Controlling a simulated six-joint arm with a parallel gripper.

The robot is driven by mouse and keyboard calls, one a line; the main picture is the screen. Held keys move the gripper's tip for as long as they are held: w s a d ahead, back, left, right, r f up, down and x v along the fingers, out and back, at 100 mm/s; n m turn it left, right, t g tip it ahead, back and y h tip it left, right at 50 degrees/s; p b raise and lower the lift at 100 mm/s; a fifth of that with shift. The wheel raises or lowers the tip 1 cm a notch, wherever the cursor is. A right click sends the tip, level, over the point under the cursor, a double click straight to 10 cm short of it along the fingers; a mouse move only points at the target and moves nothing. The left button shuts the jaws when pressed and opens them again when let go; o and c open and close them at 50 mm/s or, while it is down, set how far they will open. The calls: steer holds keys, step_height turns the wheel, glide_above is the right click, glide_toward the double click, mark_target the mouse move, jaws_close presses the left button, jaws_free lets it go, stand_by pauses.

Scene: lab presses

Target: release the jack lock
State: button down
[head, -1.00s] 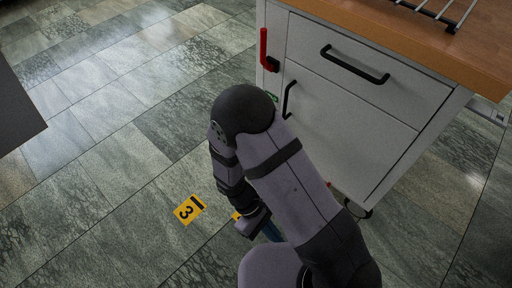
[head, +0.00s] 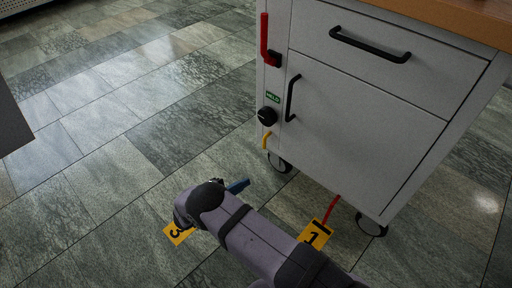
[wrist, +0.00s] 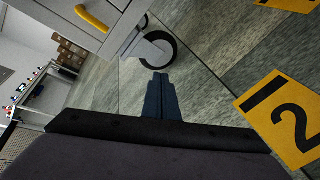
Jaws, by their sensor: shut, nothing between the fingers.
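The white cabinet (head: 360,110) stands on casters. Its left edge carries an upright red lever (head: 264,40), a black round knob (head: 267,116), a green label reading HELD (head: 272,97) and a small yellow handle (head: 266,141). The yellow handle also shows at the top of the wrist view (wrist: 92,18). No part is marked as the jack lock, so I cannot tell which it is. My gripper (head: 238,186), with blue fingers, is shut and empty, low over the floor left of the cabinet. In the wrist view its fingertips (wrist: 160,78) appear just below a caster (wrist: 157,48), apart from the handle.
A red pedal or bar (head: 331,209) sticks out under the cabinet by a yellow tag marked 1 (head: 315,236). Tag 3 (head: 178,235) is partly behind my arm. The tiled floor at left is clear.

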steer(key=w+a+r+m+t, duration=0.1)
steer(key=w+r+m+t, duration=0.1)
steer(key=r, duration=0.3)
steer(key=w+a+r+m+t+h, duration=0.1)
steer(key=w+a+r+m+t, duration=0.1)
steer(key=r, duration=0.3)
steer(key=shift+w+m+t, duration=0.3)
steer(key=shift+w+m, duration=0.05)
steer(key=shift+m, duration=0.15)
steer(key=shift+d+f, duration=0.1)
steer(key=b+x, duration=0.2)
steer(key=x, duration=0.2)
steer(key=b+x, duration=0.3)
steer(key=x, duration=0.2)
steer(key=shift+w+d+f, duration=0.15)
steer(key=shift+f, duration=0.1)
steer(key=shift+w+d+r, duration=0.15)
steer(key=shift+d, duration=0.1)
steer(key=shift+s+d+r+b, duration=0.1)
steer(key=shift+s+d+b, duration=0.35)
steer(key=shift+s, duration=0.35)
steer(key=shift+s+d+r+b, duration=0.1)
steer(key=shift+s+d+b, duration=0.1)
steer(key=shift+s+d, duration=0.45)
steer(key=shift+s+a, duration=0.1)
steer(key=shift+a, duration=0.05)
